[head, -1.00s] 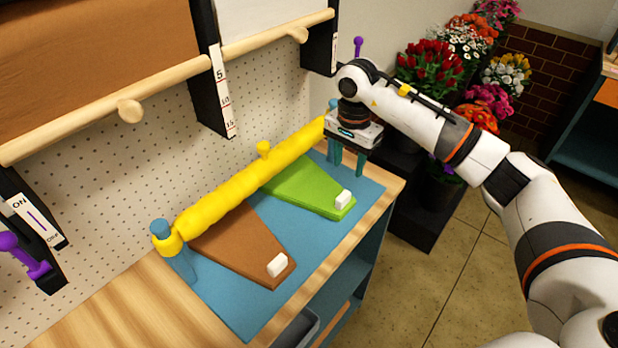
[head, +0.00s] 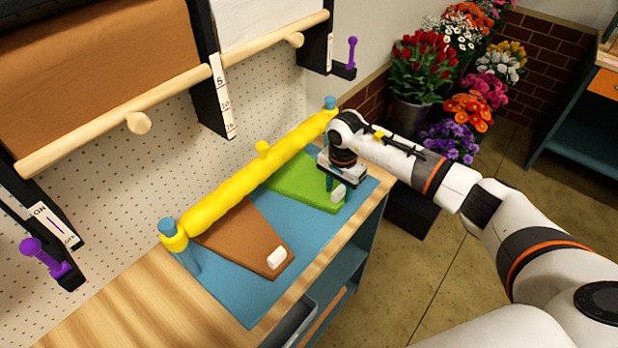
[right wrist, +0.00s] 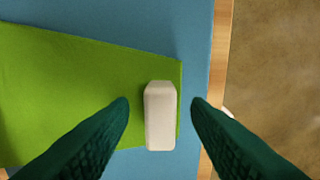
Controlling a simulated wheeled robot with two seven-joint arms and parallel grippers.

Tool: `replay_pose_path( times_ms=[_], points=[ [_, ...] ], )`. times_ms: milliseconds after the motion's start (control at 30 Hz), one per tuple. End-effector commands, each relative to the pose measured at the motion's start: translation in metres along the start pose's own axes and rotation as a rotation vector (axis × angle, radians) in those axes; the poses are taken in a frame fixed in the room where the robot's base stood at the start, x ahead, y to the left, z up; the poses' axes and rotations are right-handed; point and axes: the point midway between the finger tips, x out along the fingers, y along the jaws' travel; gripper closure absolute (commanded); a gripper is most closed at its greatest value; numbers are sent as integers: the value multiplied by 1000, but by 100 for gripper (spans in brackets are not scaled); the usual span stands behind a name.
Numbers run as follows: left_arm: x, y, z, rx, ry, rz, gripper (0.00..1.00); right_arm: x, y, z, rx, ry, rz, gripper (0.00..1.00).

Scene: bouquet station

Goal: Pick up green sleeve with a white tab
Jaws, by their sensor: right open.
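The green sleeve (head: 305,194) lies flat on the blue mat (head: 240,298), with its white tab (head: 338,192) at the near right end. My right gripper (head: 330,183) is over that end, partly covering the sleeve in the head view. In the right wrist view the white tab (right wrist: 160,115) stands between the two open dark green fingers (right wrist: 160,110), with a gap on each side. The green sleeve (right wrist: 80,90) fills the left of that view. My left gripper is not in view.
A brown sleeve with a white tab (head: 240,238) lies left of the green one. A yellow bar (head: 245,180) on blue posts runs along the mat's back edge. Paper rolls hang above. Flower buckets stand beyond the table. Free floor lies right of the table edge.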

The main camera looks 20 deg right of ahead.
Motion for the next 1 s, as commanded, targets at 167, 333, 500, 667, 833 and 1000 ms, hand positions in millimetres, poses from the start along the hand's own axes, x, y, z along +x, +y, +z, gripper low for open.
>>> replay_pose_path(
  times_ms=[167, 333, 500, 667, 833, 1000],
  points=[
    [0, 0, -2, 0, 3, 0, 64, 0, 0, 0, 0, 0, 0, 76],
    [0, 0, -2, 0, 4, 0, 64, 0, 0, 0, 0, 0, 0, 100],
    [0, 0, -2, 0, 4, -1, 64, -1, 0, 0, 0, 0, 1, 100],
    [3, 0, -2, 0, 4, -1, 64, -1, 0, 0, 0, -1, 1, 100],
    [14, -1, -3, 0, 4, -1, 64, -5, -4, 1, -1, -2, 2, 100],
    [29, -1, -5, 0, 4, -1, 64, -35, -3, 1, 0, -4, 6, 100]
  ],
)
